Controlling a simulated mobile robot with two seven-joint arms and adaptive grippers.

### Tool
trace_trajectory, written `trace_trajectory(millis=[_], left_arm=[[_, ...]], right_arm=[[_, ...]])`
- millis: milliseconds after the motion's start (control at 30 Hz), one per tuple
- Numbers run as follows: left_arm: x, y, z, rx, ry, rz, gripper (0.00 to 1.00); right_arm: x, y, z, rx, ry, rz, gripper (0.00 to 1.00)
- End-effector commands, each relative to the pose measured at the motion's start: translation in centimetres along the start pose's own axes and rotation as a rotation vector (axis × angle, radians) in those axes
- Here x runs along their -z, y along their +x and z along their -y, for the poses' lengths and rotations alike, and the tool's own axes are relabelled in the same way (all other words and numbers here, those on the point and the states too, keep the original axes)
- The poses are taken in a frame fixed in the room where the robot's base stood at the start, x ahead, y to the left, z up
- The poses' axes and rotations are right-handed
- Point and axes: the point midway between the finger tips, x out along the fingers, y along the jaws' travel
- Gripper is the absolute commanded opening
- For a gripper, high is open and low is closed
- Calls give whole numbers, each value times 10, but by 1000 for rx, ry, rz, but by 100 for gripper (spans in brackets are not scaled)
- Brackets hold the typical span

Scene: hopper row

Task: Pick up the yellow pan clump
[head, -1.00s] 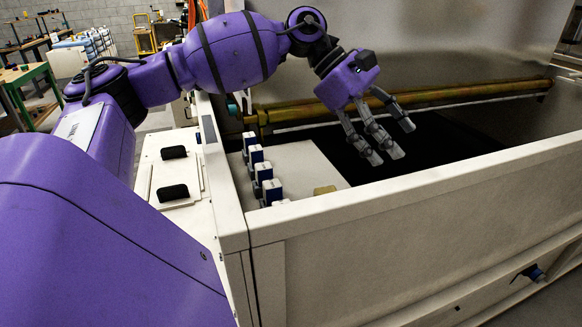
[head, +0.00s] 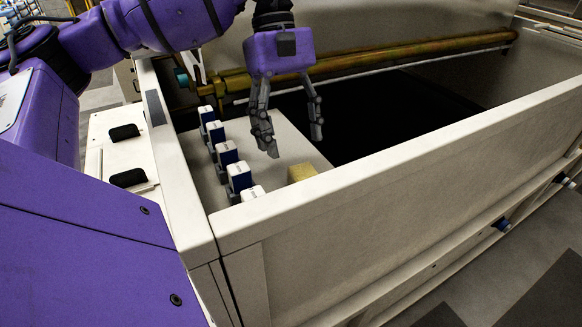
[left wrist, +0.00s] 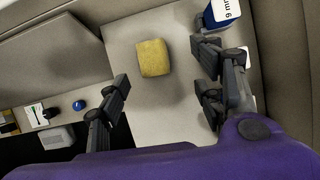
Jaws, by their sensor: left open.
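The yellow pan clump (head: 302,172) is a small rough yellow block. In the head view it lies on the pale shelf inside the hopper, close behind the front wall, which may hide its lower part. In the left wrist view the clump (left wrist: 153,58) shows whole on the pale surface, beyond the gap between the fingers. My left gripper (head: 293,143) hangs above the shelf with its fingers pointing down, open and empty, behind and a little left of the clump. Its spread fingers (left wrist: 160,100) stand on both sides in the left wrist view. My right gripper is not seen.
A row of blue and white blocks (head: 227,157) stands left of the clump along the shelf. The cream front wall (head: 400,145) rises close in front. A yellow-brown bar (head: 400,57) runs along the back. A dark space (head: 390,115) opens right of the shelf.

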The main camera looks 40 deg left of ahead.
Motion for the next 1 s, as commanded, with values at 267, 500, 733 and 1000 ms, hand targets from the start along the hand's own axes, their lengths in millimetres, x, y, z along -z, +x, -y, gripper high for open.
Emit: trace_trajectory(millis=[267, 500, 733, 1000], left_arm=[[-1, 14, 0, 1, 1, 1, 61], [-1, 42, -1, -2, 3, 1, 61], [0, 73, -3, -3, 3, 1, 61], [0, 78, -3, -4, 2, 1, 61]], right_arm=[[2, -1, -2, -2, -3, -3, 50], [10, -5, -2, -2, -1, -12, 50], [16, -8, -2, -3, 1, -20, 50], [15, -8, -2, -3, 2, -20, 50]])
